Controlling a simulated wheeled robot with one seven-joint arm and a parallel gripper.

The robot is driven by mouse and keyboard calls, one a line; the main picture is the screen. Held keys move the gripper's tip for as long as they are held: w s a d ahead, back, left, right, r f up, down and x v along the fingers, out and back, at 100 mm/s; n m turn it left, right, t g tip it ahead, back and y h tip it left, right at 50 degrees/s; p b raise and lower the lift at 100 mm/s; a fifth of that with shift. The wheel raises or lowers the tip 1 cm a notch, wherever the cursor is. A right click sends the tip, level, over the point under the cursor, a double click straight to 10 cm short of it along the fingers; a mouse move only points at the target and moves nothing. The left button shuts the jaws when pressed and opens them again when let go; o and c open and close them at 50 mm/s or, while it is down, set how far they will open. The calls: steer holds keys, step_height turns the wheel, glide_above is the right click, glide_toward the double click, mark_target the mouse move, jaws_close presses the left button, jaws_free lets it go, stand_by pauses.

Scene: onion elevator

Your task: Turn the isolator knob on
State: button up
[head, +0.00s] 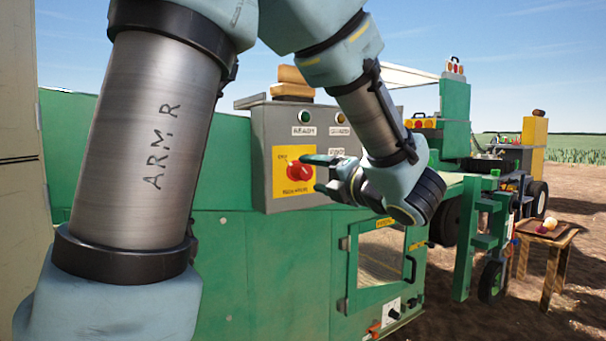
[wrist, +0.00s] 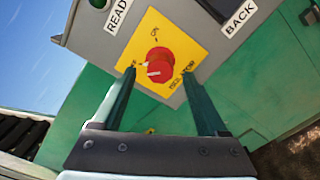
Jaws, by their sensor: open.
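The isolator knob (head: 299,172) is a red rotary knob on a yellow plate (head: 283,188), on the left of a grey control box. In the wrist view the knob (wrist: 160,65) sits above and between my two fingertips, on the tilted yellow plate (wrist: 188,58). A pale mark shows on the knob's face, toward the lower left in the wrist view.
The grey control box (head: 258,150) also carries a green lamp (head: 306,117) and labels. Wooden blocks (head: 292,82) lie on top. A green machine body (head: 240,270) with a glazed door (head: 381,256) is below. A wooden table (head: 548,237) stands at right.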

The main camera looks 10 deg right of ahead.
mark_target(307, 173)
steer(key=x, duration=0.5)
jaws_close()
stand_by(0.6)
